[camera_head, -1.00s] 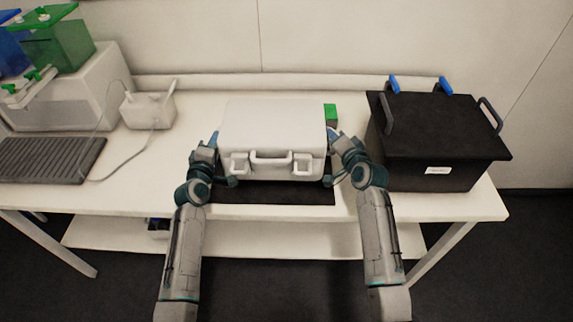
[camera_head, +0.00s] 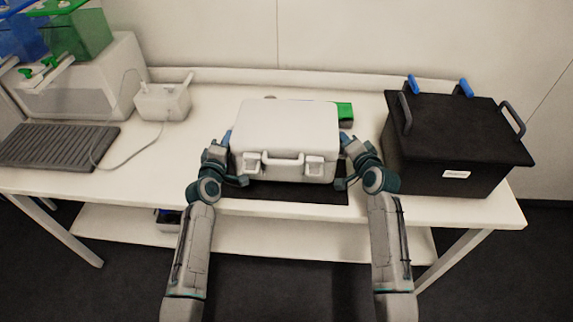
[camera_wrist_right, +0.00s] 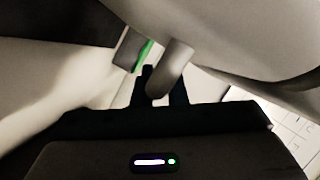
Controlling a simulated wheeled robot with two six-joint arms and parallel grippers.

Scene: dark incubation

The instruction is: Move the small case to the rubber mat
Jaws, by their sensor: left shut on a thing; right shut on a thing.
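The small case (camera_head: 288,125) is white, with a front handle and two latches. It is upright and level between my grippers, over the black rubber mat (camera_head: 285,193). A strip of mat shows in front of it; whether the case touches the mat cannot be told. My left gripper (camera_head: 228,150) is shut at the case's left side. My right gripper (camera_head: 347,150) is shut at its right side. In the right wrist view, the case's pale side (camera_wrist_right: 250,40) and a rounded grey part at the dark fingers (camera_wrist_right: 158,90) show. The exact grip points are mostly hidden.
A black lidded box (camera_head: 455,150) with handles stands right of the case. A small green block (camera_head: 345,113) is just behind the case's right corner. A dark ridged plate (camera_head: 58,146) and a white device (camera_head: 163,101) with a cable stand left. The table front is clear.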

